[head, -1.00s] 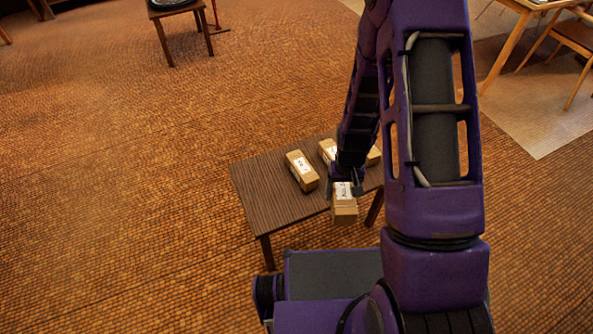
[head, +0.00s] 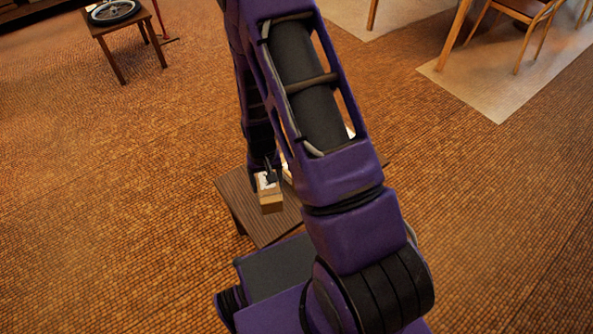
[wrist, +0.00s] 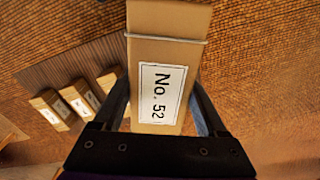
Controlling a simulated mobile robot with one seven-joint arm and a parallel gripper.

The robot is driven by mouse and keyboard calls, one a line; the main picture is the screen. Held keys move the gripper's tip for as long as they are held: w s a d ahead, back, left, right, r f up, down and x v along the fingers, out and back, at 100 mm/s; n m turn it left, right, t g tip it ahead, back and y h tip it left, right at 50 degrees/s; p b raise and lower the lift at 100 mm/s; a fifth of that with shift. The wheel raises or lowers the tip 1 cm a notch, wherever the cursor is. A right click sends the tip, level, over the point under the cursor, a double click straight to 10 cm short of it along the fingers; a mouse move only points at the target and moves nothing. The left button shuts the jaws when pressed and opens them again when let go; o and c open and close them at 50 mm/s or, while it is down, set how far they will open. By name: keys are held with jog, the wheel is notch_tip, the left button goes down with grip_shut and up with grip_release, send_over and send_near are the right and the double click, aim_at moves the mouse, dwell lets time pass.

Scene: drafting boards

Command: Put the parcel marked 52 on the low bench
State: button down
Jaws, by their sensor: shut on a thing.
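My gripper (head: 265,181) is shut on a brown cardboard parcel (head: 269,201). In the wrist view this parcel (wrist: 167,55) fills the space between the fingers, and its white label reads "No. 52". In the head view it appears in front of a low dark wooden table (head: 235,192); its height above the top is hard to judge. The wrist view shows the table top (wrist: 40,74) beside and beyond the parcel, apart from it. I cannot tell whether this table is the low bench.
Several other labelled parcels (wrist: 49,110) stand on the table in the wrist view; my arm mostly hides them in the head view. A small dark table (head: 121,28) with a wheel (head: 114,11) stands far left. A wooden chair (head: 525,12) is far right. Open floor lies between.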

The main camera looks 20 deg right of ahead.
aim_at(257, 198)
jog(key=w+f+m+b, duration=0.1)
jog(key=w+f+m, duration=0.1)
jog(key=w+a+f+m, duration=0.1)
jog(key=w+f+m, duration=0.1)
jog(key=w+m, duration=0.1)
jog(key=shift+a+f+b, duration=0.2)
jog(key=shift+f+b, duration=0.05)
jog(key=shift+b, duration=0.15)
jog(key=w+f+m+b, duration=0.1)
jog(key=w+f+m, duration=0.1)
jog(key=f, duration=0.3)
jog(key=w+f+m+b, duration=0.1)
jog(key=w+f+m, duration=0.1)
jog(key=f, duration=0.3)
jog(key=w+f+m+b, duration=0.2)
jog(key=f+m, duration=0.2)
jog(key=f, duration=0.1)
jog(key=shift+a+f+m, duration=0.15)
jog(key=shift+f+m, duration=0.15)
jog(key=shift+f, duration=0.05)
grip_release()
jog(key=shift+s+f, duration=0.1)
jog(key=shift+f, duration=0.05)
notch_tip(257, 198, up, 12)
jog(key=p, duration=0.1)
jog(key=shift+p, duration=0.4)
jog(key=shift+r, duration=0.2)
